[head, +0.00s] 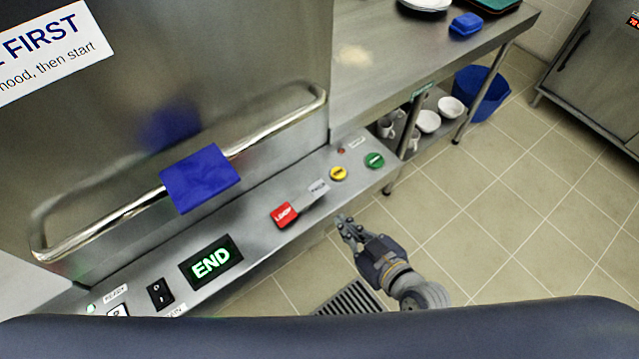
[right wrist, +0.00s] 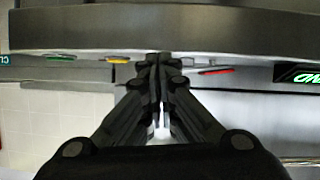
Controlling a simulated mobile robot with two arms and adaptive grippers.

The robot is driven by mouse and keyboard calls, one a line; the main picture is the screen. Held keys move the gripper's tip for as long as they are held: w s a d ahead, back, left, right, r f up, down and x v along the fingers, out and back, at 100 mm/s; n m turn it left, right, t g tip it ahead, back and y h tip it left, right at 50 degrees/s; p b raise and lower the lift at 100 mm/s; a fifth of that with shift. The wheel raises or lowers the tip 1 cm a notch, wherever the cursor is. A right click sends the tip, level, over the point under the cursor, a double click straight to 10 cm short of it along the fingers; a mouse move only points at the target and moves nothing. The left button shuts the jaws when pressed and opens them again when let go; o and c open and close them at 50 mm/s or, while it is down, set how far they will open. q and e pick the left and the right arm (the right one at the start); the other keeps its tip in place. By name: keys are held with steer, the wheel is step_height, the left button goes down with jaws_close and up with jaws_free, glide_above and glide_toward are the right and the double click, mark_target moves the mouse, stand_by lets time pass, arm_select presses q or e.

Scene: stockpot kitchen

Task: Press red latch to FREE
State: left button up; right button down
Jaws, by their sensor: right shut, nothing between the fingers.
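The red latch (head: 284,215), with white lettering, sits on the steel control panel (head: 260,225) between the END display and the yellow button. It also shows edge-on as a thin red strip in the right wrist view (right wrist: 215,71). My right gripper (head: 343,222) is shut and empty, in front of the panel's edge, to the right of the latch and apart from it. In the right wrist view its fingertips (right wrist: 158,60) meet, with the latch just to their right. My left gripper is not in view.
A green-lit END display (head: 211,262) and a black rocker switch (head: 159,293) are left of the latch. A yellow button (head: 338,174) and green button (head: 374,160) are right. A hood handle (head: 285,122) with a blue pad (head: 200,179) runs above.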

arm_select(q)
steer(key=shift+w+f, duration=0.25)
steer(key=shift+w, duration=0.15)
arm_select(e)
step_height(320, 180, up, 10)
steer(key=a+n+t+y, duration=0.1)
steer(key=shift+a, duration=0.3)
steer(key=p, duration=0.2)
glide_above(316, 195)
steer(key=shift+s+a+f, duration=0.1)
steer(key=shift+s+f, duration=0.1)
steer(key=shift+f, duration=0.35)
steer(key=shift+s+a+f, duration=0.1)
steer(key=shift+s+f, duration=0.05)
steer(key=shift+f, duration=0.4)
steer(key=f, duration=0.2)
steer(key=shift+w+f+b, duration=0.25)
steer(key=shift+f+b, duration=0.1)
steer(key=shift+b, duration=0.05)
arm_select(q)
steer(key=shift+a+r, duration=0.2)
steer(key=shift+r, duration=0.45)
arm_select(e)
steer(key=shift+d+f, duration=0.2)
steer(key=shift+f, duration=0.6)
